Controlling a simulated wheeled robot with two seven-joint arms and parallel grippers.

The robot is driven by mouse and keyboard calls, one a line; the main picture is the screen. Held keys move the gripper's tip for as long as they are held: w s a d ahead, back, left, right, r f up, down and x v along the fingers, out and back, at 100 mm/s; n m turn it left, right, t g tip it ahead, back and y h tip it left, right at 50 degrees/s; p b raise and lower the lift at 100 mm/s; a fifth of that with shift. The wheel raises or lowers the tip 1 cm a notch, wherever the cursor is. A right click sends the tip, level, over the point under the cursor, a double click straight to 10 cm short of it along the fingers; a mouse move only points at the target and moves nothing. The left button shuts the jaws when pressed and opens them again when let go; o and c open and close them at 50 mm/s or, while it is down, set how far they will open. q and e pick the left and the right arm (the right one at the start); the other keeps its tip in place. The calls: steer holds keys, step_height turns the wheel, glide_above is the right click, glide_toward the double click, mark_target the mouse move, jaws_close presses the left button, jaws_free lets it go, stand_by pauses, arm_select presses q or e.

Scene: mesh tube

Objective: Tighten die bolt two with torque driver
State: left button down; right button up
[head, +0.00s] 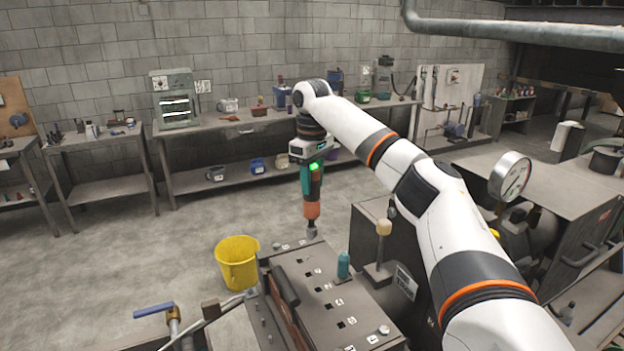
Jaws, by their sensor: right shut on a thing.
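The torque driver (311,190), teal and orange with a green light, hangs upright below my right gripper (310,150), which is shut on it. Its tip points down at the far right corner of the grey die block (330,305). A bolt head (311,233) sits right at the tip; I cannot tell whether they touch. The die top has small dark square holes with number labels. Another bolt head (277,246) shows at its far left corner, and one (384,330) at its near right. The number by the bolt under the driver is not readable. My left gripper is out of view.
A yellow bucket (237,263) stands on the floor to the left. A blue-handled valve (155,310) is at the lower left. A pressure gauge (511,176) stands at the right. Workbenches line the back wall.

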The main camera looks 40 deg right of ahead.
mark_target(312, 167)
steer(key=shift+a+f, duration=0.1)
steer(key=shift+f, duration=0.75)
stand_by(2.6)
steer(key=shift+r, duration=0.1)
steer(key=shift+r, duration=3)
